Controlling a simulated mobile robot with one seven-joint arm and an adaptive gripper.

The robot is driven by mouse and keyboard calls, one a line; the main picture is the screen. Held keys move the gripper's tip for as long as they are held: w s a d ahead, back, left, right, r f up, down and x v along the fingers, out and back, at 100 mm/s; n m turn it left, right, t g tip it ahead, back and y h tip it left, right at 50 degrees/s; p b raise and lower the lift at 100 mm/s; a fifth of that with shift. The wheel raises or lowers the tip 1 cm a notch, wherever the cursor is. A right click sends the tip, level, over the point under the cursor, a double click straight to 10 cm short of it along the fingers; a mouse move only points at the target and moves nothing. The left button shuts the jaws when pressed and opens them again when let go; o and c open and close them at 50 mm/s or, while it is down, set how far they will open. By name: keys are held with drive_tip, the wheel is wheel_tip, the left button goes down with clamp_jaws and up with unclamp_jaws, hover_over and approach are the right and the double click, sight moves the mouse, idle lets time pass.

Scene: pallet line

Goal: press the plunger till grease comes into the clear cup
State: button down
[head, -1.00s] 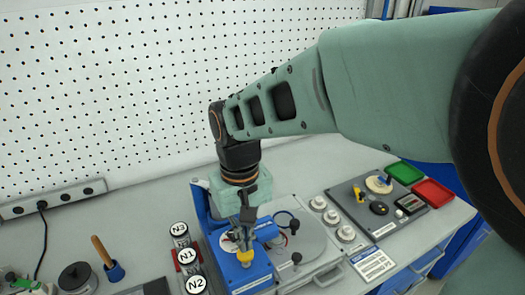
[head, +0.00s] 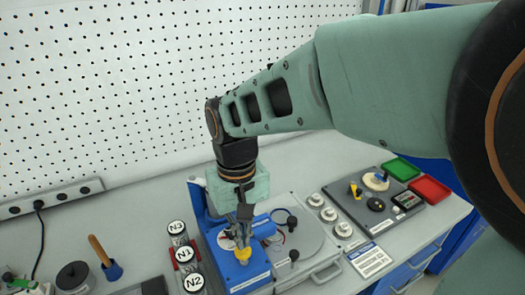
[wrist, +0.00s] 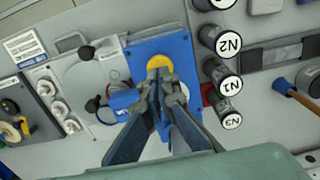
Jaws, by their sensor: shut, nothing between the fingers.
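A yellow plunger cap (head: 243,254) stands on a blue block (head: 226,270) on the bench; in the wrist view the yellow cap (wrist: 159,64) shows just past my fingertips. My gripper (head: 243,238) is shut and empty, pointing down right at the cap. It also shows in the wrist view (wrist: 160,78), with its tips overlapping the cap's near edge. I cannot tell whether they touch it or hang just above it. I cannot make out the clear cup or any grease.
Canisters marked N3 (head: 176,228), N1 and N2 stand close left of the block. A grey plate with a round disc and black knobs lies to its right. Green (head: 404,169) and red (head: 430,189) trays are at far right. A pegboard wall rises behind.

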drive_tip(key=shift+f, duration=0.1)
idle(0.3)
drive_tip(key=shift+f+b, duration=1.6)
drive_tip(key=shift+f, duration=0.55)
drive_tip(key=shift+r, duration=0.1)
drive_tip(key=shift+r+p, duration=3.05)
drive_tip(key=shift+r, duration=0.65)
drive_tip(key=shift+w, duration=0.1)
